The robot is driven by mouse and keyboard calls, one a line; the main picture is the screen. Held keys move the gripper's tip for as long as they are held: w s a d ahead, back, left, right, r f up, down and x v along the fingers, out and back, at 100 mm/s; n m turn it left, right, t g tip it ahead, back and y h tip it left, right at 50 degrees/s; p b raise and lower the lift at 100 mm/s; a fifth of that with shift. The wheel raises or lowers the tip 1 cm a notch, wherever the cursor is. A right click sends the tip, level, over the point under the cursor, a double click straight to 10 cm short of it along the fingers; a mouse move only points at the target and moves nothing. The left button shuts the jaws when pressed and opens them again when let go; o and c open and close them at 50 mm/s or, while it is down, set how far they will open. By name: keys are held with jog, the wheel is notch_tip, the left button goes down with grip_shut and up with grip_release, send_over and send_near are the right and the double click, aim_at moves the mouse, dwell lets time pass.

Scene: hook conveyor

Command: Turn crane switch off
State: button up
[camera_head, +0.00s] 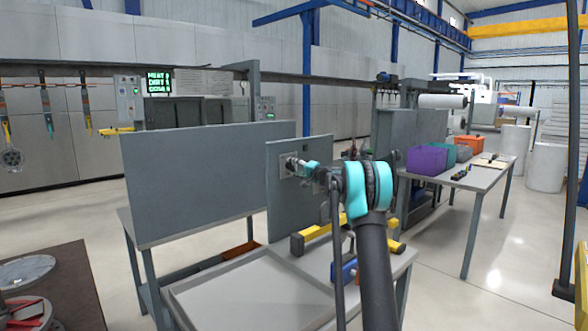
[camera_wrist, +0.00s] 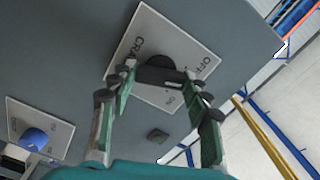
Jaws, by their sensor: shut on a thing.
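The crane switch is a black knob (camera_wrist: 158,66) on a light plate (camera_wrist: 188,50) marked CRANE, OFF and ON, fixed to a grey upright panel (camera_head: 283,210). The plate also shows in the head view (camera_head: 286,160), partly behind my gripper (camera_head: 308,167). In the wrist view, the fingers of my gripper (camera_wrist: 160,80) stand on both sides of the knob and are shut on it. The OFF label is at the plate's upper right and ON at its lower right. The fingertips hide part of the knob's sides.
A second plate (camera_wrist: 62,130) with a blue knob (camera_wrist: 34,138) is at lower left in the wrist view. A large grey panel (camera_head: 200,185) stands left of the switch panel. A table (camera_head: 480,176) with purple, teal and orange boxes is at right.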

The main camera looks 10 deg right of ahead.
jog(key=shift+n, duration=1.9)
jog(key=o, duration=1.2)
jog(key=shift+c, duration=0.2)
jog(key=shift+s+d, duration=0.1)
jog(key=v, duration=1.1)
jog(key=shift+s+d, duration=0.2)
jog(key=shift+s, duration=0.15)
